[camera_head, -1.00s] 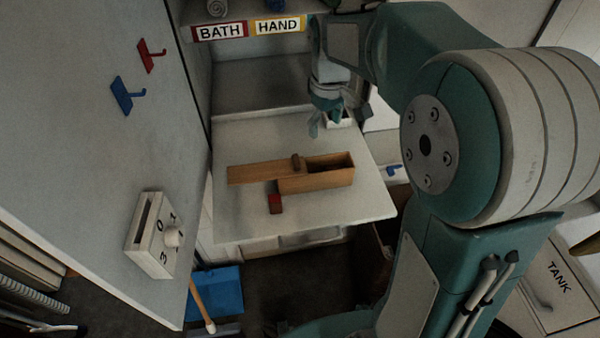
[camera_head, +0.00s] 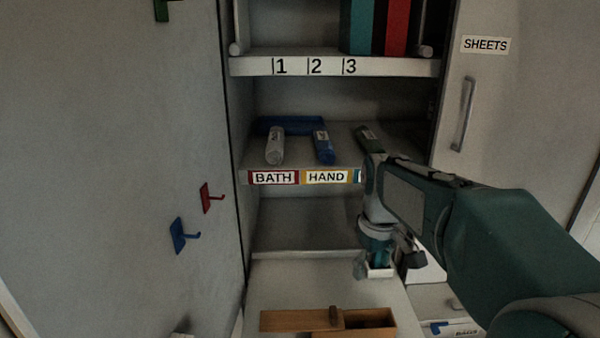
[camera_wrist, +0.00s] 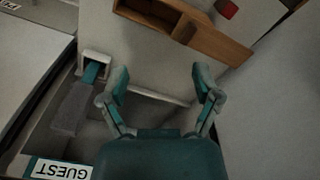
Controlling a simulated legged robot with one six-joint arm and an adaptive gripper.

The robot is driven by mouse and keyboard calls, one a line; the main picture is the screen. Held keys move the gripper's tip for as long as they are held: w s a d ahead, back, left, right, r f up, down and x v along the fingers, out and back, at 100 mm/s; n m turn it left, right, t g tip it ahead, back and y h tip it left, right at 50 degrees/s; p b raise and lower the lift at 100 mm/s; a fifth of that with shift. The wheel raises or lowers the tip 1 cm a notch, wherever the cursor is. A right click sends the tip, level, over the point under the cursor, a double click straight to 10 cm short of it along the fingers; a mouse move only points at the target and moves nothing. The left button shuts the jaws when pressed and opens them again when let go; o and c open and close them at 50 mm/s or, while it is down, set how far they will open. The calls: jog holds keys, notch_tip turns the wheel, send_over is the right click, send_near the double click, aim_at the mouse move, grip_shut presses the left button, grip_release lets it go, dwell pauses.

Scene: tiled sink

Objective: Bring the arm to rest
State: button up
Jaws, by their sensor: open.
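My gripper (camera_head: 388,266) hangs at the end of my arm in the head view, in front of the shelf unit and above the back of the pulled-out white board. In the wrist view my gripper (camera_wrist: 163,92) has its two fingers spread apart with nothing between them. A wooden box with a sliding lid (camera_head: 368,319) lies on the board, below and left of my gripper in the head view. The box also shows at the top of the wrist view (camera_wrist: 215,42), apart from the fingers.
A shelf labelled BATH and HAND (camera_head: 300,177) holds a white roll (camera_head: 275,146) and a blue roll (camera_head: 323,147). Red (camera_head: 210,198) and blue hooks (camera_head: 182,236) stick out from the left panel. A small white holder with a teal piece (camera_wrist: 94,62) stands left of the fingers in the wrist view.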

jog(key=s+f+m+t, duration=0.1)
jog(key=s+m+t, duration=0.4)
jog(key=s, duration=1.4)
jog(key=shift+s+m, duration=0.3)
